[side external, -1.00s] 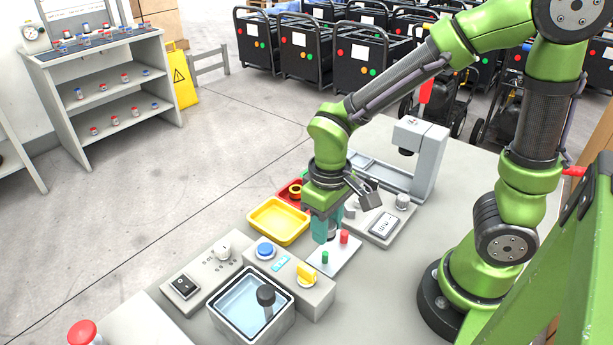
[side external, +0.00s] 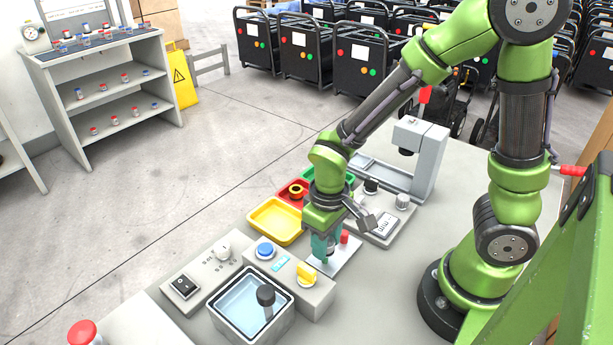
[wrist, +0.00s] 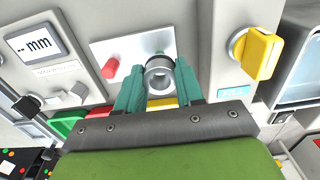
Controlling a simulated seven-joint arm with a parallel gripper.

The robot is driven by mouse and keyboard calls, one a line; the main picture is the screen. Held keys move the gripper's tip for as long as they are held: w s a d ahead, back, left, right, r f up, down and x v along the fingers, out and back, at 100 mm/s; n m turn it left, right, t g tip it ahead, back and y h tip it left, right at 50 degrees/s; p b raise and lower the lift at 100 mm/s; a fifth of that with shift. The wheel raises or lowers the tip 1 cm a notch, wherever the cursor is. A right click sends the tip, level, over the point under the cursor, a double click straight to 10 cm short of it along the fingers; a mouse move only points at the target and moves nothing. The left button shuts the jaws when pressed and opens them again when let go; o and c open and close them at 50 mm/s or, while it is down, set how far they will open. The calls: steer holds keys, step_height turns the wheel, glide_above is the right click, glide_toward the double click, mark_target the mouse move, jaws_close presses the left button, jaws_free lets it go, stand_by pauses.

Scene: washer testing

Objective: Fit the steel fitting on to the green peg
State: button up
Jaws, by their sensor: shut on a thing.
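My gripper (side external: 323,248) is shut on the steel fitting, a short grey ring (wrist: 158,76) between the teal fingers in the wrist view. It is low over the white plate (side external: 347,259) that carries the pegs. A bit of the green peg (wrist: 160,53) shows just past the ring's far rim in the wrist view; the rest is hidden behind the fitting. In the side view the fingers hide the green peg. I cannot tell whether the fitting touches the peg. The red peg (side external: 344,237) stands beside the gripper, also visible in the wrist view (wrist: 110,68).
A yellow tray (side external: 262,232), a red tray (side external: 285,197) holding a ring and a green tray lie behind the gripper. A control box with a yellow knob (side external: 307,272) and a water basin (side external: 220,305) stand left. The gauge unit (side external: 372,228) is close on the right.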

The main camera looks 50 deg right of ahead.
steer(key=shift+f, duration=0.15)
steer(key=shift+f, duration=1.5)
steer(key=shift+r, duration=2.4)
